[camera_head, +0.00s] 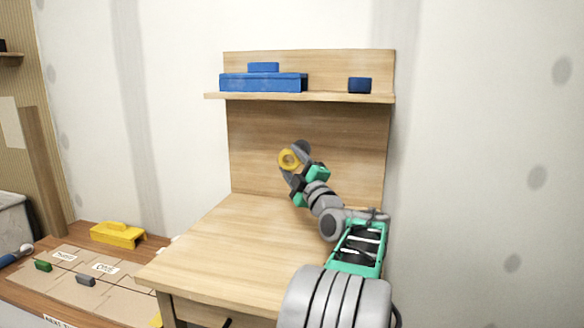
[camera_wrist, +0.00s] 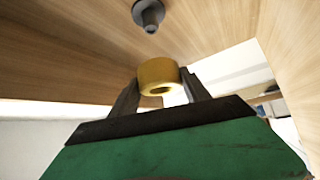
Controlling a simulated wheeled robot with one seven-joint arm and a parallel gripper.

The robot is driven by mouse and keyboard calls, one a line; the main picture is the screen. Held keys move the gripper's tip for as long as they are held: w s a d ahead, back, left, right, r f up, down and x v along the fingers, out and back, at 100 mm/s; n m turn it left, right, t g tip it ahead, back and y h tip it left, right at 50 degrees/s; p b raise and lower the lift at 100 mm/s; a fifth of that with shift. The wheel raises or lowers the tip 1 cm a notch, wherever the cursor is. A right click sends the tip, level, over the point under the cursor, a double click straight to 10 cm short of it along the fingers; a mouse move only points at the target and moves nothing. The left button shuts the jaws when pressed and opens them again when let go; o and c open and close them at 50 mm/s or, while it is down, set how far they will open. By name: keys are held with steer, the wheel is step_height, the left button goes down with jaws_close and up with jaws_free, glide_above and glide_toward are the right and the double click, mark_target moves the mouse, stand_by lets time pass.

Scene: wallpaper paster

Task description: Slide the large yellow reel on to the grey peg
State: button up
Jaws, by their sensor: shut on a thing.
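The large yellow reel (camera_head: 288,160) is a short ring with a hole through it. My gripper (camera_head: 293,165) is shut on it and holds it in the air above the wooden desk, in front of the back panel. In the wrist view the reel (camera_wrist: 158,78) sits between the two dark fingers of my gripper (camera_wrist: 155,92), its hole partly showing. The grey peg (camera_wrist: 148,14) sticks out of a wooden surface beyond the reel, apart from it. In the head view a grey round shape (camera_head: 302,147) shows just behind the reel, perhaps the peg.
The wooden desk (camera_head: 215,245) top is clear. A shelf (camera_head: 330,97) above holds a long blue object (camera_head: 262,82) and a small blue block (camera_head: 360,85). A lower table at left holds a yellow object (camera_head: 118,235) and small green and grey pieces.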

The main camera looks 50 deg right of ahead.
steer(key=shift+f+b, duration=0.15)
steer(key=shift+b, duration=0.25)
steer(key=shift+s+f+b, duration=0.2)
steer(key=shift+b, duration=0.7)
steer(key=shift+w+d+r+p, duration=0.1)
steer(key=shift+w+d+p, duration=0.25)
steer(key=shift+d, duration=0.55)
steer(key=shift+w+d+r+p, duration=0.15)
steer(key=shift+w+d, duration=0.3)
steer(key=shift+d, duration=0.45)
steer(key=shift+w+d+p, duration=0.3)
steer(key=shift+w+d, duration=0.1)
steer(key=shift+d, duration=0.5)
steer(key=shift+w+d+p, duration=0.3)
steer(key=shift+d, duration=0.4)
steer(key=shift+w+d+p, duration=0.25)
steer(key=shift+w+d, duration=0.05)
steer(key=shift+d, duration=0.4)
steer(key=shift+w+d+p, duration=0.3)
steer(key=shift+d, duration=0.4)
steer(key=o, duration=1.5)
steer(key=shift+c, duration=0.2)
steer(key=shift+o, duration=0.6)
steer(key=shift+o, duration=1.4)
